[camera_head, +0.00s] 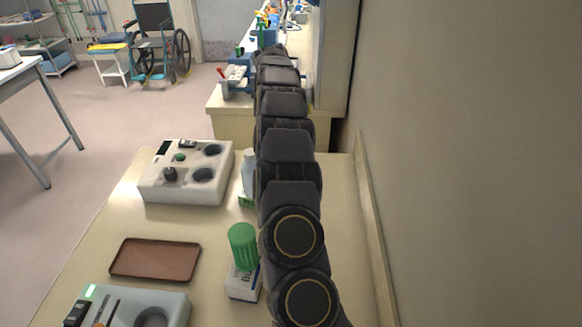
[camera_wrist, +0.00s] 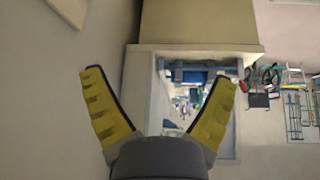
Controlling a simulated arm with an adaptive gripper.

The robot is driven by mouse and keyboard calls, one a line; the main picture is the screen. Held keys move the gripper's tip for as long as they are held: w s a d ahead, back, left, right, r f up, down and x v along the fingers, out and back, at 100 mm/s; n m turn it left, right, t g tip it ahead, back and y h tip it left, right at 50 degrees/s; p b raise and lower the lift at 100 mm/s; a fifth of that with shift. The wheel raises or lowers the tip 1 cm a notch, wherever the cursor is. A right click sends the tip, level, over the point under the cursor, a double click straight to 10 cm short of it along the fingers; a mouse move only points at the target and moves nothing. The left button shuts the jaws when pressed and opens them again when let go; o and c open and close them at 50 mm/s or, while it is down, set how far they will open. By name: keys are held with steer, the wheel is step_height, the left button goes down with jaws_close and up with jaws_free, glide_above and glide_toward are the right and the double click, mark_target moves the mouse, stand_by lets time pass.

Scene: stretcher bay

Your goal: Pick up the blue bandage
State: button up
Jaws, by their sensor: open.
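I cannot clearly pick out a blue bandage in either view. My gripper (camera_wrist: 164,74) shows in the wrist view with its two yellow ribbed fingers spread wide and nothing between them. In the head view my arm stretches away over the counter, and the fingers cannot be made out at its far end. A white box with blue lettering (camera_head: 242,284) lies on the counter beside my arm. A green ribbed cylinder (camera_head: 242,245) stands at its far edge, seeming to rest on or just behind it. My arm hides part of the counter.
The cream counter (camera_head: 215,225) holds a brown tray (camera_head: 155,259), a white holder with round wells (camera_head: 187,172), a grey holder (camera_head: 165,301) and a partly hidden white bottle (camera_head: 249,165). A wall (camera_head: 470,170) stands close on the right. A wheelchair (camera_head: 158,42) stands far back.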

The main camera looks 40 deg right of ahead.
steer(key=shift+w+d+f, duration=0.35)
steer(key=shift+d+f, duration=0.2)
steer(key=shift+f, duration=3.25)
steer(key=shift+w+d+f, duration=0.4)
steer(key=shift+d+f, duration=0.2)
steer(key=shift+f, duration=3.2)
steer(key=shift+w+d+f, duration=0.35)
steer(key=shift+d+f, duration=0.2)
steer(key=shift+f, duration=3.25)
steer(key=c, duration=1.2)
